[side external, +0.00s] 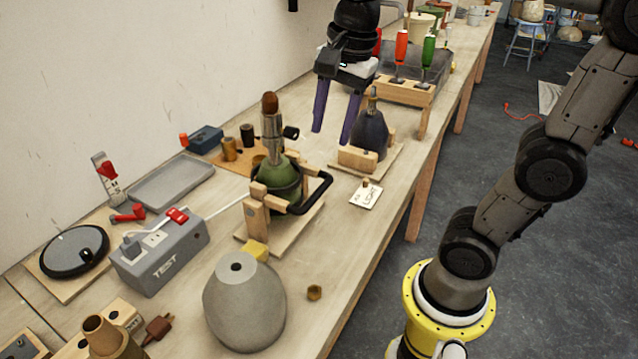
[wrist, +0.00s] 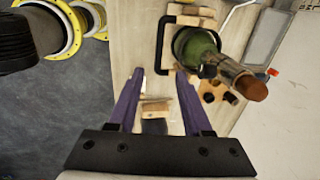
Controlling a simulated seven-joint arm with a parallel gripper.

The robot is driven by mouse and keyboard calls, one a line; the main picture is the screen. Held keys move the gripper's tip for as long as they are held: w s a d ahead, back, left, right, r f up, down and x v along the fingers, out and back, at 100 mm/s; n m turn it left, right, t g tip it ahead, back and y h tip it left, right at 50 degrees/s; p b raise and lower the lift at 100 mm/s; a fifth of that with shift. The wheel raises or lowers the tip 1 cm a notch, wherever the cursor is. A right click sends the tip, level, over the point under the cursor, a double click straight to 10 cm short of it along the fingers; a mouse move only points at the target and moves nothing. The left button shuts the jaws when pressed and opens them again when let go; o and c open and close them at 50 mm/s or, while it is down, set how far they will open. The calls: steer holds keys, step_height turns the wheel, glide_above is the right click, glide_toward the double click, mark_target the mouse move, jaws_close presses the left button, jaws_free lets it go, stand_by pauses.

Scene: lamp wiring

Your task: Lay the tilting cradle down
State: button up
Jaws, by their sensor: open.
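The tilting cradle (side external: 258,216) is a wooden frame on a flat board, with a black U-shaped handle (side external: 322,190) on its right side. It holds a green lamp body (side external: 281,181) with a metal neck and brown tip, standing upright in the side view. In the wrist view the green body (wrist: 194,46) and black handle (wrist: 160,45) show beyond the fingertips. My gripper (side external: 332,136) points down, open and empty, with purple fingers. It is above and to the right of the cradle, apart from it. In the wrist view the open fingers (wrist: 160,74) have nothing between their tips.
A dark vase (side external: 370,131) in a wooden holder stands close behind my gripper. A grey TEST box (side external: 162,254), a grey lamp body (side external: 245,305) and a brass nut (side external: 314,292) are nearer the camera.

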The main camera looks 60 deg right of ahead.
mark_target(317, 191)
steer(key=f, duration=0.4)
steer(key=w+f, duration=0.1)
steer(key=f, duration=0.4)
steer(key=w+f, duration=0.1)
steer(key=f, duration=0.3)
steer(key=shift+w+f, duration=0.2)
steer(key=shift+f, duration=0.05)
steer(key=shift+c, duration=0.2)
jaws_close()
stand_by(0.8)
